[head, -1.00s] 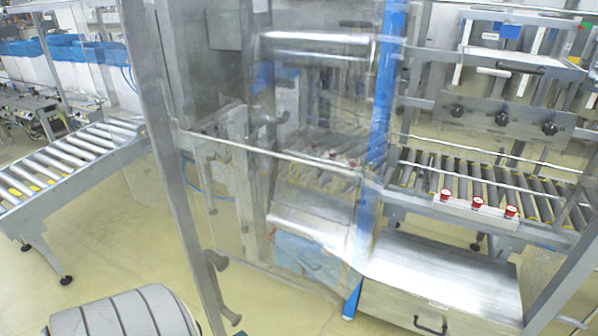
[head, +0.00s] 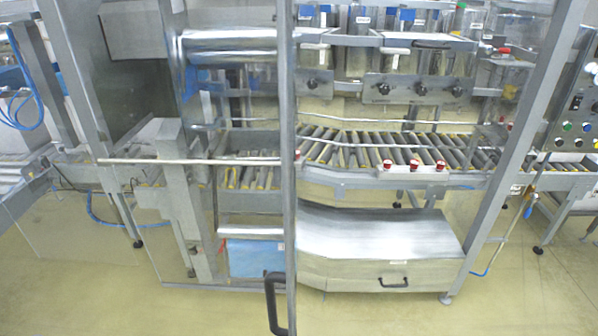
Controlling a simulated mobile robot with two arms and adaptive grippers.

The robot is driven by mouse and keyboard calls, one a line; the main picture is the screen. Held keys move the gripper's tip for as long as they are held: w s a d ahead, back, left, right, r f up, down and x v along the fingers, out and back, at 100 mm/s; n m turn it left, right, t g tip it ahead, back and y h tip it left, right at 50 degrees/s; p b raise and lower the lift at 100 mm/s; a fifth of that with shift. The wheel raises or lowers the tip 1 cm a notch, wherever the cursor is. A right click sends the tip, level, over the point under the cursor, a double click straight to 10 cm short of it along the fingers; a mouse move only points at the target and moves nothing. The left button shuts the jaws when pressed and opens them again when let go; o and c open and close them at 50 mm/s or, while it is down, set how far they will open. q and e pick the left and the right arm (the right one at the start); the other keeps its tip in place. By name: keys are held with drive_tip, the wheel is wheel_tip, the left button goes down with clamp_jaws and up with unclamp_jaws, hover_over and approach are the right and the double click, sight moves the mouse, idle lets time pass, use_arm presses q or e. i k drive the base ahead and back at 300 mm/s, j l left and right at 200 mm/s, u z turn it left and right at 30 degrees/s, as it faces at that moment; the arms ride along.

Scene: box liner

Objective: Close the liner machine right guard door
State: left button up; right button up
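The guard door is a clear panel in a grey metal frame. Its upright edge post (head: 289,200) stands in front of the machine, left of the picture's middle, with a dark curved handle (head: 270,303) low on it. A horizontal bar (head: 190,161) runs left from the post. The post reaches down past the machine's lower edge, so the door looks swung out towards me; its exact angle is unclear. The liner machine's bay (head: 390,140) right of the post lies uncovered up to a slanted grey frame post (head: 522,140). Neither of my grippers is in view.
Inside the bay are a roller conveyor (head: 440,152) with red buttons (head: 414,166) and a metal drawer box (head: 380,245) below. A control panel (head: 575,125) stands at the right. The yellowish floor (head: 390,315) in front is clear.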

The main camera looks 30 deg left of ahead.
sight(323, 31)
drive_tip(key=i+j, duration=0.1)
drive_tip(key=j, duration=0.4)
drive_tip(key=i+j+z, duration=0.1)
drive_tip(key=j, duration=0.4)
drive_tip(key=i+j, duration=0.1)
drive_tip(key=j, duration=0.4)
